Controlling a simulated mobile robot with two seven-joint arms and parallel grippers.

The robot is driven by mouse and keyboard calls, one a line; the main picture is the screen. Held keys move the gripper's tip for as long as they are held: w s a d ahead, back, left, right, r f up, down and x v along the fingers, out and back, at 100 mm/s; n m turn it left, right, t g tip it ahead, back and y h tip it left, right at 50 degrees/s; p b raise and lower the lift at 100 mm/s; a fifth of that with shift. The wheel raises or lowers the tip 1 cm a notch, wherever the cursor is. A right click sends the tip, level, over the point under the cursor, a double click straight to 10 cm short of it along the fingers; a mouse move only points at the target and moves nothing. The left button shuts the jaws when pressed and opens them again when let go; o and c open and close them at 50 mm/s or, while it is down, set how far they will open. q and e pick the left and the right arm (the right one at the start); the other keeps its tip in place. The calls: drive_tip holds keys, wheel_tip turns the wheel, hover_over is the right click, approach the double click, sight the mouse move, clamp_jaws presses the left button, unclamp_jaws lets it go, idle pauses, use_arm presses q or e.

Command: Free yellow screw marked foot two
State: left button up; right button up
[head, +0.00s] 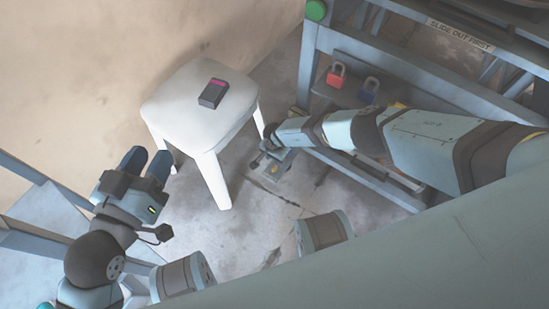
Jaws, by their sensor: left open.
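A small yellow screw (275,169) shows on a grey foot plate (284,186) on the floor by the frame's lower front corner. Any marking on the foot is too small to read. My right arm reaches in from the right, and its far end, with the right gripper (265,146), is beside the screw. That gripper is small and partly hidden, so its fingers and any contact with the screw cannot be made out. My left gripper (146,164) is open and empty, with two dark blue fingers pointing up the picture, left of the stool.
A white stool (183,108) with a dark and pink device (213,93) on it stands between the arms. Floor below the stool is clear.

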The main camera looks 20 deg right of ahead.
use_arm(q)
drive_tip(key=shift+s+a+r+n+t+p, duration=0.1)
drive_tip(key=shift+r+n+t+p, duration=0.15)
drive_tip(key=shift+r+t+p, duration=0.85)
drive_tip(key=shift+s+r+n+g+p, duration=0.1)
drive_tip(key=shift+r+n+p, duration=0.35)
drive_tip(key=shift+r, duration=1.3)
use_arm(e)
wheel_tip(320, 180, up, 7)
drive_tip(key=shift+f, duration=0.1)
